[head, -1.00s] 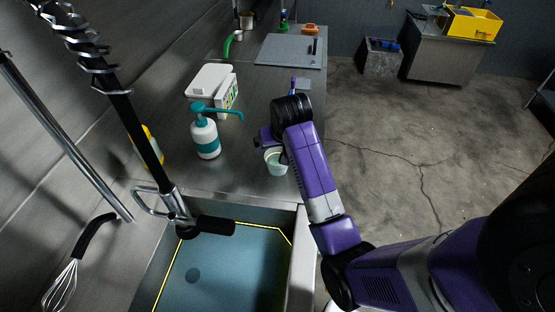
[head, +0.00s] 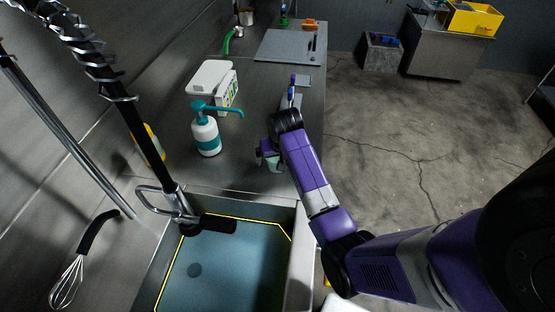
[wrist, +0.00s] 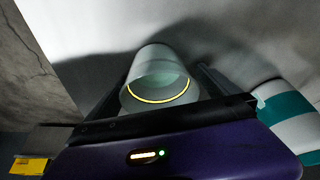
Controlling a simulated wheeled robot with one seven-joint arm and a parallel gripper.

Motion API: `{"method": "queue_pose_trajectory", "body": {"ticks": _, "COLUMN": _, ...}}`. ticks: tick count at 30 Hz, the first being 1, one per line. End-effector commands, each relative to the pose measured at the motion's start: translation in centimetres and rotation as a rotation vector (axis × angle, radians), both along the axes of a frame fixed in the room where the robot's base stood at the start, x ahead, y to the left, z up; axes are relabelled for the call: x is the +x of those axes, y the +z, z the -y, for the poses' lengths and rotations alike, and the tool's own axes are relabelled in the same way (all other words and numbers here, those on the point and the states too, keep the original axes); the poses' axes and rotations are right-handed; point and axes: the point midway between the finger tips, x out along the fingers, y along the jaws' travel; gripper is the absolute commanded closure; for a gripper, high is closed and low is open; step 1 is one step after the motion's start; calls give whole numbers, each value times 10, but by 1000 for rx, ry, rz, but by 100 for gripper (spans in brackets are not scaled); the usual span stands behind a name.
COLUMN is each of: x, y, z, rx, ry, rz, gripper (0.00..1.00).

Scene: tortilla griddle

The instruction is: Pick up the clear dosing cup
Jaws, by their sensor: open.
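The clear dosing cup (wrist: 158,75) shows in the wrist view, pale and see-through with a yellow ring around its mouth. It sits between the two fingers of my gripper (wrist: 160,88), which are open on either side of it. In the head view, my gripper (head: 270,160) is low over the steel counter, between the soap bottle and the counter's right edge. There the cup (head: 275,167) is mostly hidden behind the gripper. I cannot tell whether a finger touches it.
A white pump bottle (head: 205,133) with a teal band stands left of my gripper; it also shows in the wrist view (wrist: 290,108). A white container (head: 213,83) is behind it. The sink (head: 225,268) with a black-handled faucet is in front. A grey board (head: 286,47) lies farther back.

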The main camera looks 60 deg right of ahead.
Motion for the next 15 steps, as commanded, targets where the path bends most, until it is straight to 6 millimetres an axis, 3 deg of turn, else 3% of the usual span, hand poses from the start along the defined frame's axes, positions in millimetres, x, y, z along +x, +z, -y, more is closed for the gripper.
{"method": "queue_pose_trajectory", "body": {"ticks": 5, "x": 0, "y": 0, "z": 0, "rx": 0, "ry": 0, "rz": 0, "gripper": 2}}
{"method": "queue_pose_trajectory", "body": {"ticks": 15, "x": 0, "y": 0, "z": 0, "rx": 0, "ry": 0, "rz": 0, "gripper": 68}}
